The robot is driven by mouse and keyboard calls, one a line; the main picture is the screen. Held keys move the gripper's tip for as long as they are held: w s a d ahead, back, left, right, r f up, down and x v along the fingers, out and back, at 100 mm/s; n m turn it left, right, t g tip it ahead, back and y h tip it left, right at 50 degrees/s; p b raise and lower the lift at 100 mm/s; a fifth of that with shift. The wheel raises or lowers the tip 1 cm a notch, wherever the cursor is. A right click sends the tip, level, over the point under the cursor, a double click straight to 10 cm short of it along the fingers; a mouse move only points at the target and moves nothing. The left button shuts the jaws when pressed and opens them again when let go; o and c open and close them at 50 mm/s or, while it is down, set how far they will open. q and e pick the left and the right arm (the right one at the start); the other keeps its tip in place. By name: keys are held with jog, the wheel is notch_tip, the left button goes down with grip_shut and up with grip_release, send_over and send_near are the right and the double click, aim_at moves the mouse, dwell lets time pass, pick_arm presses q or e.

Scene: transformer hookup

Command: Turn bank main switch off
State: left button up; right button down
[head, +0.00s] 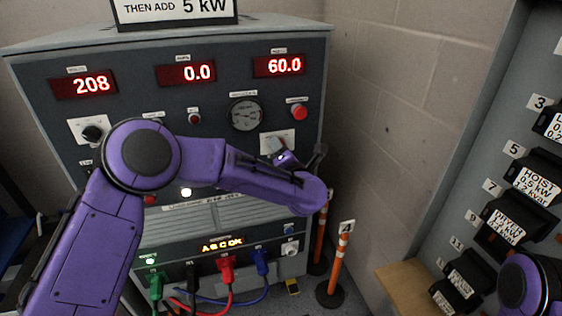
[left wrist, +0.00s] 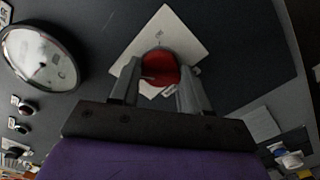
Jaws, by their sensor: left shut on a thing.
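A red rotary switch knob (left wrist: 160,67) sits on a white square plate (left wrist: 183,40) on the grey panel; the plate looks turned in the left wrist view. The same plate (head: 268,138) shows in the head view, right of centre below the round gauge, with the knob largely hidden by my gripper. My left gripper (left wrist: 157,88) is shut on the red knob, one finger on each side. In the head view the left gripper (head: 282,155) is at the plate, partly hidden by my arm. The label by the knob is too small to read. My right gripper is out of view.
The grey cabinet has displays (head: 193,74) reading 208, 0.0 and 60.0, a round gauge (head: 246,115) and a red button (head: 299,111) close by. Coloured cables (head: 228,275) plug in below. Orange-white posts (head: 339,262) stand right. A breaker panel (head: 510,150) is far right.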

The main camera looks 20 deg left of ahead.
pick_arm(q)
jog(key=shift+n+b, duration=1.2)
jog(key=shift+b, duration=0.1)
jog(key=shift+r, duration=0.1)
jog(key=o, duration=1.1)
jog(key=shift+c, duration=0.2)
jog(key=shift+w, duration=0.1)
jog(key=b+v, duration=0.1)
jog(key=v, duration=0.9)
jog(key=shift+s+d, duration=0.25)
